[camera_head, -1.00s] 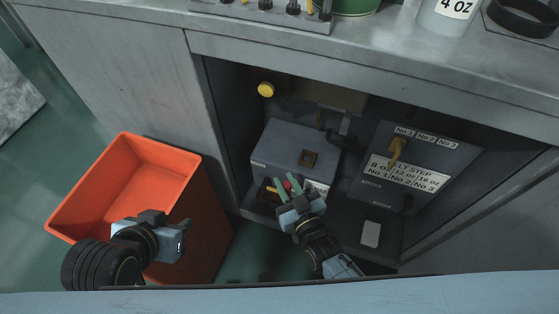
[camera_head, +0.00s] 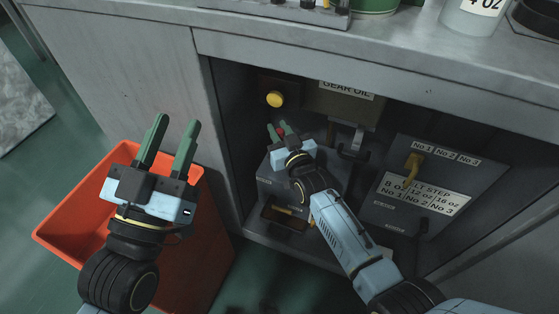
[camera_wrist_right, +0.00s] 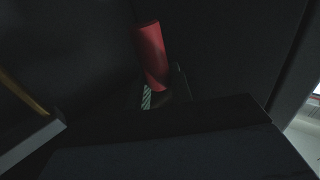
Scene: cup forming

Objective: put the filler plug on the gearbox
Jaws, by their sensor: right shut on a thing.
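The gearbox (camera_head: 275,193) is the dark grey box on the cabinet floor; my right arm hides part of its top, including any opening there. My right gripper (camera_head: 281,127) is above and behind its far side, shut on a small red piece (camera_head: 281,132), apparently the filler plug. In the right wrist view the red piece (camera_wrist_right: 152,55) is a slightly tilted cylinder, with a striped finger pad at its lower end. No contact between it and the gearbox is visible. My left gripper (camera_head: 173,140) is open and empty, fingers pointing up, in front of the orange bin.
The orange bin (camera_head: 60,232) stands left of the cabinet opening. A yellow knob (camera_head: 275,99) and a gear oil container (camera_head: 345,105) are at the cabinet's back. A belt-step panel (camera_head: 420,190) with a yellow lever (camera_head: 412,168) stands to the right. The worktop (camera_head: 400,60) overhangs the opening.

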